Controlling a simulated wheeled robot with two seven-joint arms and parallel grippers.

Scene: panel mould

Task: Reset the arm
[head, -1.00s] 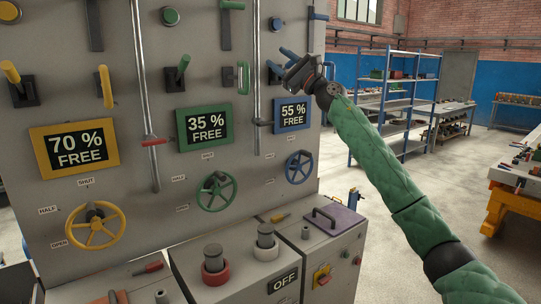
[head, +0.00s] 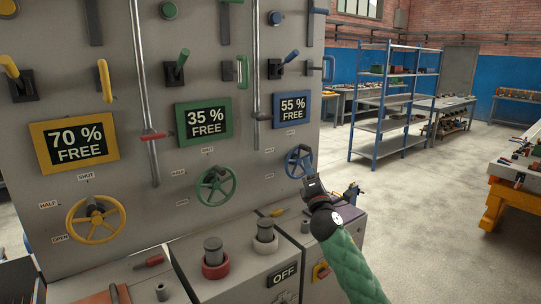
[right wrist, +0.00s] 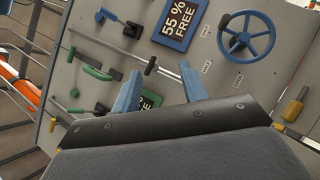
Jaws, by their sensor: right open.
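My right gripper (head: 312,188) is in front of the lower right of the grey panel, close to the blue wheel (head: 298,161) in the head view. In the right wrist view its two blue fingers (right wrist: 160,92) stand apart with nothing between them. The wrist view also shows the blue wheel (right wrist: 247,36) and the blue "55 % FREE" sign (right wrist: 181,20), both clear of the fingers. My right arm (head: 350,265), in a green sleeve, comes up from the bottom of the head view. My left gripper is not in view.
The grey panel (head: 130,120) carries a yellow wheel (head: 96,219), a green wheel (head: 215,185), levers and vertical rods. Below it, a cabinet (head: 235,275) has round knobs and an "OFF" sign. A blue shelf rack (head: 395,100) stands behind at right. Open floor (head: 420,210) lies right of the panel.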

